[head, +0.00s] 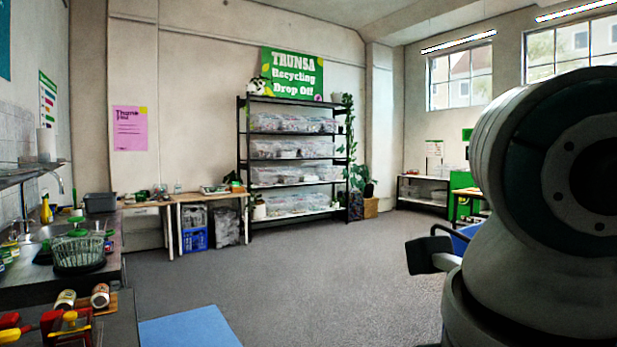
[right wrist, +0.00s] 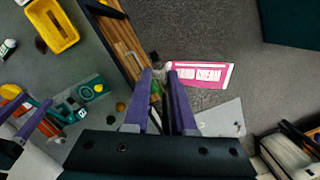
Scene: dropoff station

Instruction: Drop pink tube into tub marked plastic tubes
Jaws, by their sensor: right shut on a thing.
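In the right wrist view, my right gripper (right wrist: 163,73) has purple fingers with their tips close together. A pink piece with white lettering and a white edge (right wrist: 202,75), which looks like the pink tube, extends right from the fingertips, over grey floor. Its grip end is partly hidden by the fingers. In the head view, my right arm fills the right side, and I cannot make out the fingers or the tube there. My left gripper is not in view. No tub with a readable plastic tubes mark shows.
A black shelf rack (head: 241,150) with clear bins stands at the back wall. A blue crate (head: 195,240) sits under a table left of it. A counter with a basket (head: 79,255) is at left. The grey floor (head: 330,270) between is open.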

